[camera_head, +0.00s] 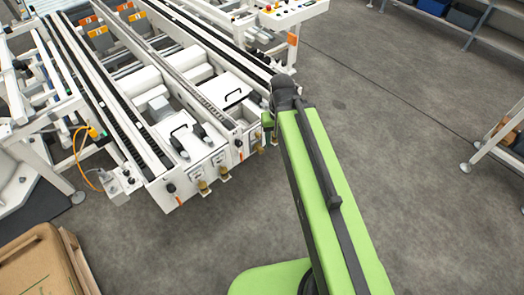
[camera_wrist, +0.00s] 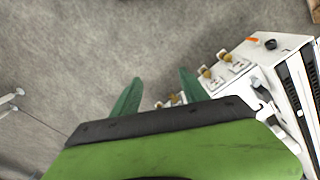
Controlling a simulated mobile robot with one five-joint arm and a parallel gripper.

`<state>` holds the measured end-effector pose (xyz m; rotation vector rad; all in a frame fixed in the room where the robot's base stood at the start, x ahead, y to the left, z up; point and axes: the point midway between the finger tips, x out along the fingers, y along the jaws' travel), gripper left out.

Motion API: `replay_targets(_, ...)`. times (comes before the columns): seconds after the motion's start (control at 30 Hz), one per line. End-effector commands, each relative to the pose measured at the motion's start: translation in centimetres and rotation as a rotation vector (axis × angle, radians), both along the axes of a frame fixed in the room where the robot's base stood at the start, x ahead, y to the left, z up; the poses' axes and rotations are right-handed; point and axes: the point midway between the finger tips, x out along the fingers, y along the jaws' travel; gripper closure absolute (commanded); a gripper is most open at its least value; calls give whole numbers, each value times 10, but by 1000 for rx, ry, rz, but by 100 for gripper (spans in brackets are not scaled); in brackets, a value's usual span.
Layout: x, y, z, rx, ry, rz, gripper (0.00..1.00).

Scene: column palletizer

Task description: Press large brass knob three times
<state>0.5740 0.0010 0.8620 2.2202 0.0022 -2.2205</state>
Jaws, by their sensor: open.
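Several brass knobs stick out from the front end of the white conveyor frame (camera_head: 190,160). One pair, a left knob (camera_head: 203,187) and a right knob (camera_head: 222,176), sits below the frame's front middle. Another brass knob (camera_head: 260,148) shows near its right corner, beside my gripper (camera_head: 268,122). In the wrist view two brass knobs (camera_wrist: 205,71) and (camera_wrist: 222,55) stand right of my gripper (camera_wrist: 160,76). A further brass knob (camera_wrist: 174,99) is partly hidden behind the hand. I cannot tell which is the large one. My gripper is open, with nothing between its green fingers.
A control desk (camera_head: 290,14) with buttons stands behind the frame. A cardboard box (camera_head: 38,265) is at lower left, and a yellow cable (camera_head: 78,150) hangs at left. Shelving (camera_head: 470,20) stands at far right. The grey floor (camera_head: 400,120) to the right is clear.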

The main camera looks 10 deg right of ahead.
Motion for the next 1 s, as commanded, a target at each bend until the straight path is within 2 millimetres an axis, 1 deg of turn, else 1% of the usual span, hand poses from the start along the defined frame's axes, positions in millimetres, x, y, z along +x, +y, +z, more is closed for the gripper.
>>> replay_targets(0.37,0,0,0,0,0,0,48)
replay_targets(0.7,0,0,0,0,0,0,92)
replay_targets(0.77,0,0,0,0,0,0,100)
replay_targets(1.0,0,0,0,0,0,0,100)
